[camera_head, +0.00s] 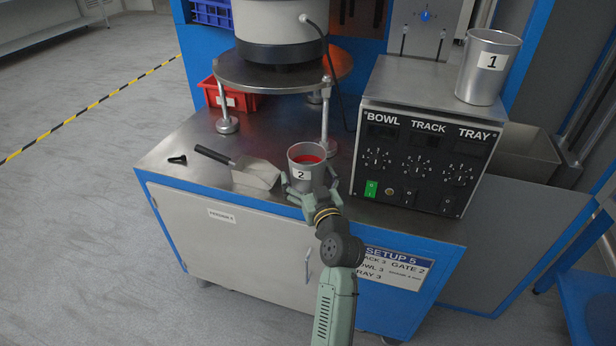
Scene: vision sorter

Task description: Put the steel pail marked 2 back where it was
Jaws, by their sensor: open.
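The steel pail marked 2 (304,158) stands upright near the front edge of the metal bench top (180,148), with something red inside it. My gripper (311,190) is open, with its fingers around the lower part of the pail from the front. Whether the fingers touch the pail cannot be told. The steel pail marked 1 (486,70) stands on top of the control box (425,150) at the right.
A scoop (255,174) with a black handle lies just left of the pail. A round steel plate on legs (270,75) carries the feeder bowl behind. A red bin (232,98) sits at the back left.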

